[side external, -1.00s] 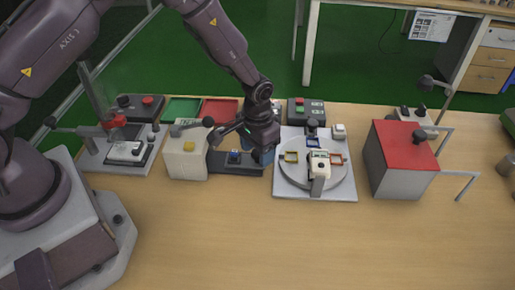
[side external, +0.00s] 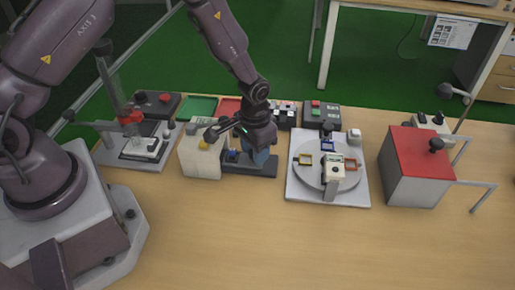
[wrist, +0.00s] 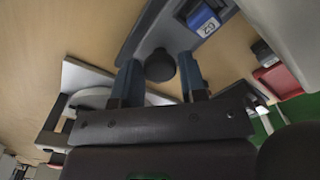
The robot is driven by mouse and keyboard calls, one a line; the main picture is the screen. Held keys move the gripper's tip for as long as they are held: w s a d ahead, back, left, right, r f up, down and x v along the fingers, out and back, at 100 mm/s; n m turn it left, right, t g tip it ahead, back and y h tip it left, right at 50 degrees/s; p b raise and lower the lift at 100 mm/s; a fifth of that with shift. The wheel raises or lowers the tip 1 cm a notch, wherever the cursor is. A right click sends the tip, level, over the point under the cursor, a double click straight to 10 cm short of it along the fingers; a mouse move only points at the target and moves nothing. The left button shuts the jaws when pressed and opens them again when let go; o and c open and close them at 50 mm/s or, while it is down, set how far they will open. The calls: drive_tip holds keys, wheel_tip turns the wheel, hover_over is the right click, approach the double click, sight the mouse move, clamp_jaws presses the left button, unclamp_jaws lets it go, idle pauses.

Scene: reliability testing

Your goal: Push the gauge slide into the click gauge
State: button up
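The click gauge appears as a low dark grey base (side external: 240,170) beside the white box. A blue block (side external: 232,154) sits on its left part; in the wrist view this block (wrist: 203,18) carries a white number label. A round black knob (wrist: 160,66), apparently on the gauge slide, stands at the near end of the grey base in the wrist view. My gripper (wrist: 161,68) has its two blue fingers on either side of the knob, with visible gaps, so it looks open. In the side view my gripper (side external: 262,156) is low over the right part of the base and hides the knob.
A white box with a yellow button (side external: 201,157) stands close on the left. A white plate with a turntable (side external: 300,190) is close on the right. A red-topped box (side external: 420,150) stands farther right. The table front is clear.

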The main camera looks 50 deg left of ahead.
drive_tip(key=shift+o, duration=1.4)
wheel_tip(320, 180, up, 13)
drive_tip(key=w+f+g, duration=0.1)
drive_tip(key=w+g, duration=0.4)
drive_tip(key=shift+t, duration=0.3)
drive_tip(key=x, duration=1.2)
drive_tip(key=shift+f, duration=0.4)
